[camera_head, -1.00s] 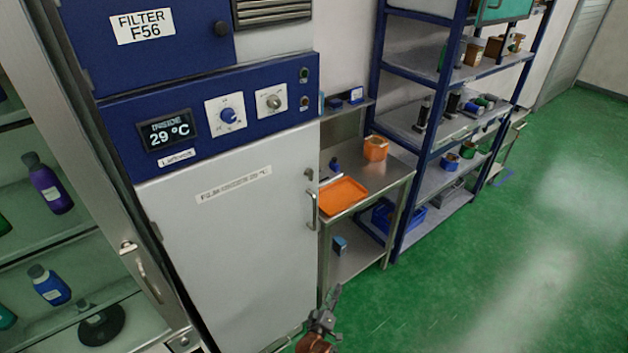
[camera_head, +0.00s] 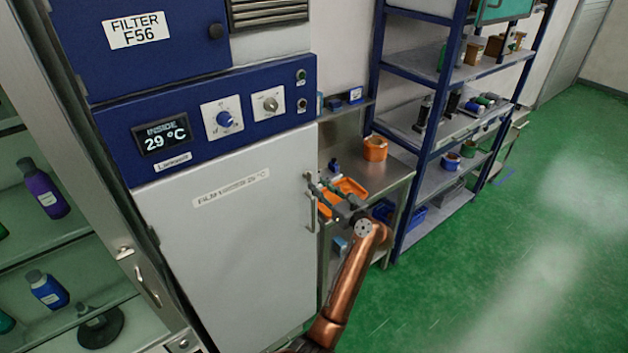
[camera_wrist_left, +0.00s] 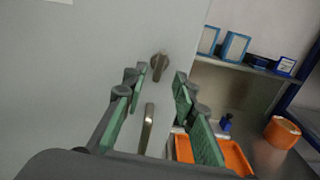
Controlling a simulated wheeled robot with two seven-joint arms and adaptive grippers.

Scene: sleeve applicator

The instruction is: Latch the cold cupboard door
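The cold cupboard's pale door (camera_head: 235,255) stands below a blue panel reading "INSIDE 29 °C"; it looks closed against its frame. A small dark turn latch (camera_wrist_left: 159,66) sits near the door's right edge, its lever pointing roughly down in the left wrist view. A metal bar handle (camera_wrist_left: 148,128) is below it. My left gripper (camera_head: 323,190) is at the door's right edge, in front of the latch and handle. Its green-padded fingers (camera_wrist_left: 159,78) are open, with the latch ahead between the tips and nothing held. My right gripper is not in view.
A steel side table (camera_head: 398,170) with an orange tray (camera_head: 350,187) and an orange pot (camera_head: 375,148) stands right of the cupboard. A blue-framed shelf rack (camera_head: 433,140) is beyond it. A glass-fronted cabinet with bottles is at left. Green floor (camera_head: 500,270) at right is clear.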

